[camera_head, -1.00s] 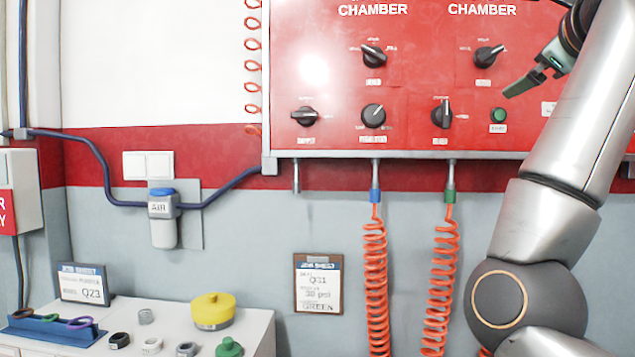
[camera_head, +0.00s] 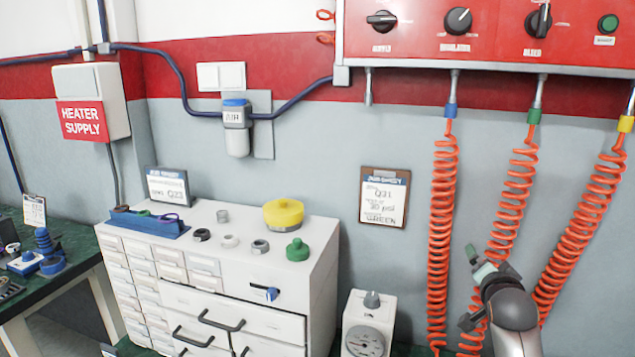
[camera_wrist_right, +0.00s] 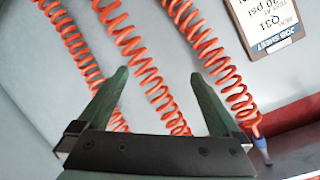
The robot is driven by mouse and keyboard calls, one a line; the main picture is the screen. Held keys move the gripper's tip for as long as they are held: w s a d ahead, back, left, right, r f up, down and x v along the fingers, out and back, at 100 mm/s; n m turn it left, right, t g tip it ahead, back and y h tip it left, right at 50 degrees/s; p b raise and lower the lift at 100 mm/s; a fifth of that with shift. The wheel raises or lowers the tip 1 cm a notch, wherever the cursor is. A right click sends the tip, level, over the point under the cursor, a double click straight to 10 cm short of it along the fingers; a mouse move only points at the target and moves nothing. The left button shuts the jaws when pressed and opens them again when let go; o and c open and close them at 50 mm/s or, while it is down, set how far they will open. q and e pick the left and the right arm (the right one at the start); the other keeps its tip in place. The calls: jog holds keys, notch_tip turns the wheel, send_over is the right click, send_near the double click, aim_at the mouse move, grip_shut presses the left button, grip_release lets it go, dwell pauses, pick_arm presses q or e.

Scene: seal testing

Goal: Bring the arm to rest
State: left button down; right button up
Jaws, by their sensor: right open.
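My right gripper (camera_head: 468,288) is at the lower right of the head view, in front of the orange coiled hoses. Its two green-grey fingers stand apart with nothing held between them. In the wrist view the open right gripper (camera_wrist_right: 158,75) points at the coils, and one coil passes behind the gap between the fingers. I cannot tell whether the gripper touches a hose. My right forearm runs out of the bottom of the head view. My left arm and gripper are not in view.
Orange hoses with blue (camera_head: 440,240), green (camera_head: 510,220) and yellow (camera_head: 585,220) collars hang below the red panel (camera_head: 590,45). A clipboard (camera_head: 384,197) is on the wall. A gauge box (camera_head: 369,310) stands left of my gripper, beside the white drawer cabinet (camera_head: 323,265).

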jog(key=s+a+f+n+g+y, duration=0.1)
jog(key=s+a+f+n, duration=0.25)
jog(key=f, duration=0.45)
jog(key=s+a+f+n+y, duration=0.15)
jog(key=s+f, duration=0.25)
jog(key=f, duration=0.4)
jog(key=s+a+f+n+g+y, duration=0.1)
jog(key=s+a+f+n, duration=0.2)
jog(key=s+f, duration=0.3)
jog(key=s+a+f+n+g+y, duration=0.1)
jog(key=s+a+f, duration=0.5)
jog(key=s, duration=0.7)
jog(key=s+a+f+n+g+y, duration=0.1)
jog(key=s+a+f+n+y, duration=0.2)
jog(key=s+f, duration=0.4)
jog(key=s+a+n, duration=0.1)
jog(key=s, duration=0.2)
jog(key=shift+a+n+g, duration=0.15)
jog(key=shift+n+g, duration=0.25)
dwell(0.9)
